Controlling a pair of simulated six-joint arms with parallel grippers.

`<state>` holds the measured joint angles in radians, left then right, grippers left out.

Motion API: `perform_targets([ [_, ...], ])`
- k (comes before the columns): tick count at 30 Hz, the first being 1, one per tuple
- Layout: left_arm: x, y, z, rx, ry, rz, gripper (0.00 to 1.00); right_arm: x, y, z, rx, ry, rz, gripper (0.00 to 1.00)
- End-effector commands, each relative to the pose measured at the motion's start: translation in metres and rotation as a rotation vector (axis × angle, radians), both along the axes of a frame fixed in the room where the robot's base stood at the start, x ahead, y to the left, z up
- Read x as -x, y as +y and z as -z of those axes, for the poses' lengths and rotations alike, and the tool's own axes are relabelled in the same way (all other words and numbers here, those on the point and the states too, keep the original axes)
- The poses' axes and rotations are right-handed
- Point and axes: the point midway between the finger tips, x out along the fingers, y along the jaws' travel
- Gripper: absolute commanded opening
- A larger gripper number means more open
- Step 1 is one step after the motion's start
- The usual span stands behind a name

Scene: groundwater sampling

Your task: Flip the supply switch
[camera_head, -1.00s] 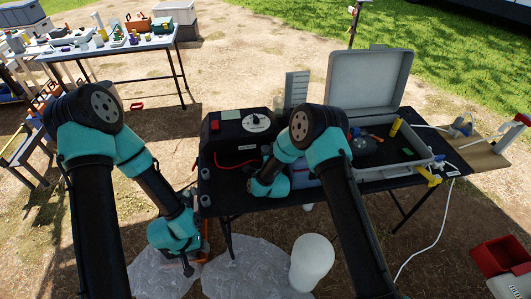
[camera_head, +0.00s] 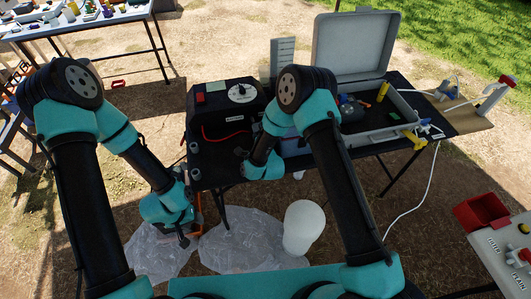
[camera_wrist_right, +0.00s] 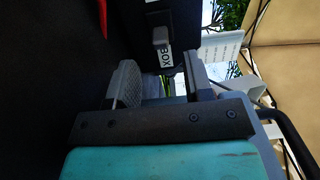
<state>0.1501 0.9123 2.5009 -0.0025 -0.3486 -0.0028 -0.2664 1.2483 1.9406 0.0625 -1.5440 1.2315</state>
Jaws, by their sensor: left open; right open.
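A black control box (camera_head: 228,117) stands at the left of the dark table, with a red button-like part (camera_head: 197,99) and a white dial (camera_head: 241,93) on its sloped face. In the right wrist view a small grey block-like part (camera_wrist_right: 161,37), possibly the switch, sticks out of a black surface above a white label ending in "BOX" (camera_wrist_right: 165,55). My right gripper (camera_wrist_right: 160,78) is open, its fingers below that part and to either side; contact cannot be told. My left gripper (camera_head: 184,240) is open, hanging low in front of the table, away from the box.
An open grey case (camera_head: 352,55) stands right of my right arm. A red cable (camera_head: 222,138) loops over the box's front. A white cylinder (camera_head: 303,228) stands below the table's front edge. A red bin (camera_head: 482,212) is at the right.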

Motion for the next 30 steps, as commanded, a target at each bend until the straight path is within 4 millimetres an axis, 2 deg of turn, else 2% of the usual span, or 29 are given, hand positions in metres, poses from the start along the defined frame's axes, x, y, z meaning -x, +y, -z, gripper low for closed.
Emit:
perform_targets([
  [3, 0.0, 0.0, 0.0, 0.0, 0.0, 0.0, 0.47, 0.023, -0.005, 0.0, 0.001, 0.003, -0.001, 0.47],
  [15, 0.0, 0.0, 0.0, 0.0, 0.0, 0.0, 0.47, 0.096, -0.021, 0.0, 0.001, 0.002, -0.001, 0.47],
  [21, 0.0, 0.0, 0.0, 0.0, 0.0, 0.0, 0.47, 0.113, -0.025, 0.0, 0.0, 0.0, 0.0, 0.47],
  [30, 0.0, 0.0, 0.0, 0.0, 0.0, 0.0, 0.47, 0.115, -0.025, 0.0, 0.0, -0.001, 0.0, 0.47],
])
